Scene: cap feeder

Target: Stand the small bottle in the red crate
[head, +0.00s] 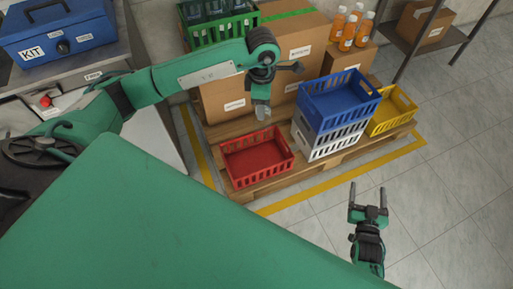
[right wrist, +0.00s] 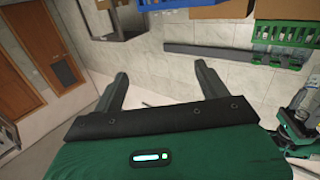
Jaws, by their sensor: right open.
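The red crate (head: 262,171) sits on the front left of the pallet in the head view, and it looks empty. My left gripper (head: 262,88) is above and behind the crate's rim in the picture, pointing down. A small greyish, clear-looking bottle (head: 262,110) hangs upright from its jaws, apart from the crate; its outline is hard to make out. My right gripper (head: 369,198) is open and empty over the floor at the right. Its spread fingers also show in the right wrist view (right wrist: 162,90).
A blue crate (head: 338,103) is stacked on a white crate (head: 328,145) right of the red one. A yellow crate (head: 392,110) stands further right. Cartons and a green crate (head: 222,32) of bottles are behind. Orange bottles (head: 350,28) stand on a carton. The right floor is clear.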

